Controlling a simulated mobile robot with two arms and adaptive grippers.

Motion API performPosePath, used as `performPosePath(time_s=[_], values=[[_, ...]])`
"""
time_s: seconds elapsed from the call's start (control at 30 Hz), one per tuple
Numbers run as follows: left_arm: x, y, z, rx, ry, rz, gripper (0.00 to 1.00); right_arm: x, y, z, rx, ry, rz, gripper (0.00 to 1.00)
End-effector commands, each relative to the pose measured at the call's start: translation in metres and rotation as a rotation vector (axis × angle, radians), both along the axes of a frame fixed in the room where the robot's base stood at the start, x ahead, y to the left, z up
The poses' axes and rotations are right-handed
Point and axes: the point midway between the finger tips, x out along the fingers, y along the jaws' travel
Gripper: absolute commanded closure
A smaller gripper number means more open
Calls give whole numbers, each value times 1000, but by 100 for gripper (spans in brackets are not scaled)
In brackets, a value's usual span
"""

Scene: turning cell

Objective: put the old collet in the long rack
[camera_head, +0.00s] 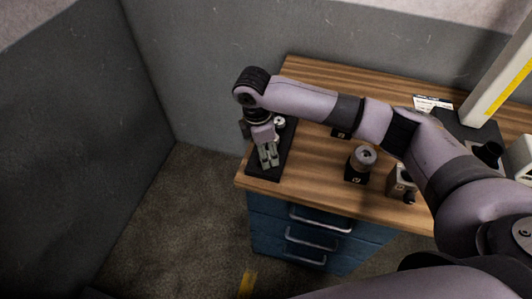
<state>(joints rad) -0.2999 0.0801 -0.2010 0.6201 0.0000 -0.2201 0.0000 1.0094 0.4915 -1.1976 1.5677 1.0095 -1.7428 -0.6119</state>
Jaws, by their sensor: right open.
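A long black rack (284,152) lies at the left end of the wooden bench. A small round metal piece (279,122) sits at its far part; I cannot tell whether it is the old collet. My right gripper (269,160) points down over the near part of the rack, with its fingers open. Whether a collet stands under or between the fingers is hidden or too small to tell. My left gripper is not in view.
A grey round metal piece (364,156) stands on a small black block in mid-bench. A metal block (401,182) stands right of it. A dark machine (462,128) and a white post (497,75) are at the right. Blue drawers (300,235) are below. Grey walls enclose the back and left.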

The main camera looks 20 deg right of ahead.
Motion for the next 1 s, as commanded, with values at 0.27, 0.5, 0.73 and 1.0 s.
performPosePath(time_s=[0.27,0.5,0.73,1.0], values=[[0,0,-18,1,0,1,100,1,8,58,2,-4,2,47],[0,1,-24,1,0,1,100,0,12,95,2,-2,0,47],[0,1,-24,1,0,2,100,0,13,104,0,1,0,47],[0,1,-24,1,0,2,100,0,13,104,1,1,0,47]])
